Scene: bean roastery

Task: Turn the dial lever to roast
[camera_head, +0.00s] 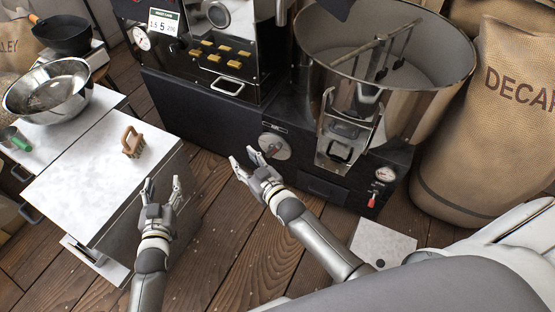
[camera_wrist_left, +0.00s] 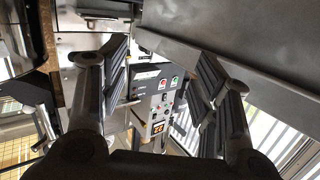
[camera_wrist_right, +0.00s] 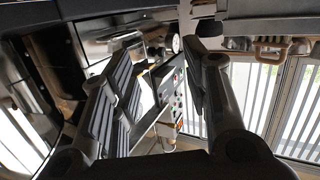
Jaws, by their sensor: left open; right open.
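A round metal dial (camera_head: 276,146) sits on the black front of the roaster base, with a small label above it. Its lever is hard to make out, and part of the dial is near or behind my right fingers. My right gripper (camera_head: 243,156) is open and empty, just left of and in front of the dial; I cannot tell whether it touches. My left gripper (camera_head: 162,184) is open and empty, beside the white-topped cabinet's right edge. The dial is not clear in either wrist view.
A round cooling bin (camera_head: 440,50), a red-handled lever (camera_head: 372,200) and a DECAF sack (camera_head: 490,130) are at right. Wooden floor lies open between cabinet and roaster.

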